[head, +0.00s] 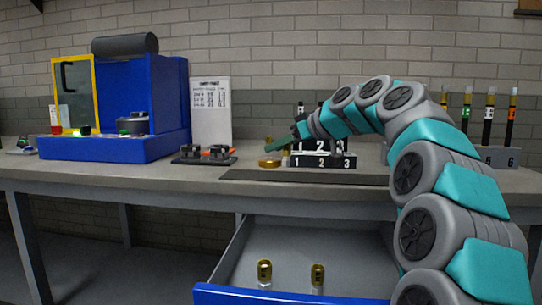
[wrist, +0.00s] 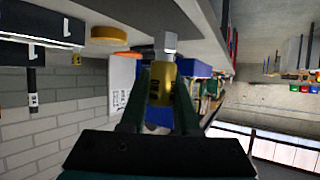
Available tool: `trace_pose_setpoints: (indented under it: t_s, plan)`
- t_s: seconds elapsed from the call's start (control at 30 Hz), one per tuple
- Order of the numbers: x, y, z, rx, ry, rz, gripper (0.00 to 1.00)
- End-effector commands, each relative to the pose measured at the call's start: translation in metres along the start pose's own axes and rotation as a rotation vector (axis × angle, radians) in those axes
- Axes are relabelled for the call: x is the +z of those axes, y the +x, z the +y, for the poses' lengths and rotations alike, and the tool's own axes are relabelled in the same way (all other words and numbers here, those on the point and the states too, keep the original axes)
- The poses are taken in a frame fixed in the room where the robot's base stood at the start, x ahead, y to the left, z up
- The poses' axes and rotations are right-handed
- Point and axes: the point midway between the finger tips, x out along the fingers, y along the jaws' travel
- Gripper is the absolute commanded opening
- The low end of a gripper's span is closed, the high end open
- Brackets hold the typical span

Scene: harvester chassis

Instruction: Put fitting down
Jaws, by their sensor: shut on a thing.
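My gripper (wrist: 160,90) is shut on a fitting (wrist: 163,84) with a gold body, dark markings and a silver end. In the wrist view the silver end points to the bench surface at the top of the picture; I cannot tell if it touches. In the head view my gripper (head: 284,146) is low over the bench, left of the numbered black-and-white blocks, and the held fitting is hard to make out. Two more gold-topped fittings, a left one (head: 264,268) and a right one (head: 317,273), stand in the open drawer.
A flat gold disc (head: 269,163) lies on the bench close to my gripper. The numbered block (head: 322,161) stands to its right. A black clamp-like fixture (head: 204,155) and a blue machine (head: 150,100) are to the left. The drawer (head: 290,294) sticks out below the bench.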

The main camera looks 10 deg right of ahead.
Motion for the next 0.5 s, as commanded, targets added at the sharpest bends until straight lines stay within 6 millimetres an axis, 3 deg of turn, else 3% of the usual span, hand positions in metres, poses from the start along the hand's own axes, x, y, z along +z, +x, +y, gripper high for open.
trace_pose_setpoints:
  t_s: [0.23,0.5]
  plan:
    - [-0.012,0.033,0.019,0.0,0.001,-0.001,0.0]
    - [-0.018,0.048,0.029,0.002,0.001,0.001,0.0]
